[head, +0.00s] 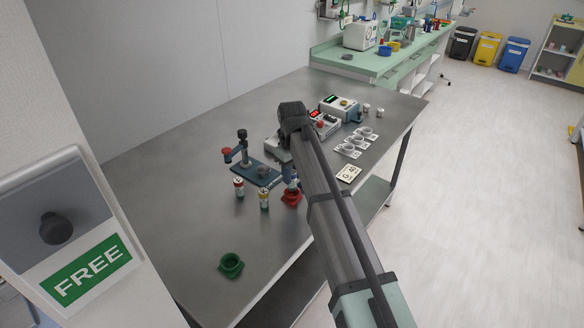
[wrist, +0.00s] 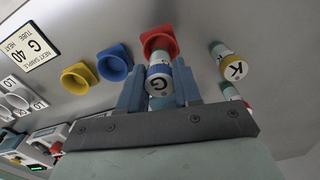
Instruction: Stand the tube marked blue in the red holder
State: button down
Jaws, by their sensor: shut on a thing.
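My gripper (wrist: 158,92) is shut on a tube (wrist: 158,73) with a white cap marked G and a blue band. The red holder (wrist: 160,39) is just beyond the tube in the wrist view, and the tube's lower end overlaps it. I cannot tell whether that end is inside the holder or above it. In the head view the red holder (head: 292,199) is at the table's near right side, directly below my gripper (head: 291,184). The held tube is mostly hidden there.
Two other capped tubes (head: 239,188) (head: 264,199) stand left of the red holder; one shows a K cap (wrist: 235,70). Yellow (wrist: 79,78) and blue (wrist: 114,63) holders are nearby. A green holder (head: 231,265) is nearer the front. A G 40 card (head: 349,173) lies right.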

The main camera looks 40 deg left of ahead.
jog(key=shift+f, duration=1.2)
jog(key=shift+f, duration=0.6)
dwell(0.6)
jog(key=c, duration=1.1)
grip_release()
jog(key=shift+o, duration=0.2)
jog(key=shift+r, duration=5.5)
